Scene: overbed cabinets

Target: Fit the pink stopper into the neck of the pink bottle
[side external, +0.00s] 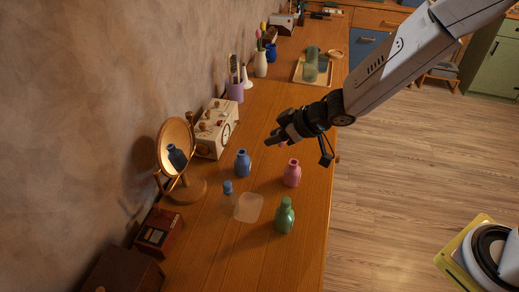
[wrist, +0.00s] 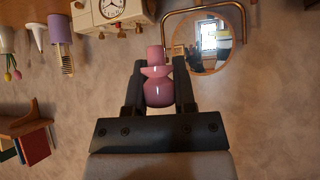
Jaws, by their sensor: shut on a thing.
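The pink bottle (side external: 292,174) stands upright on the wooden counter in the side view, its neck open at the top. The wrist picture appears upside down, so the stopper's narrow end points down toward the counter. The stopper is apart from the bottle.
A round mirror (side external: 175,146) and a cream clock box (side external: 214,130) stand along the wall.

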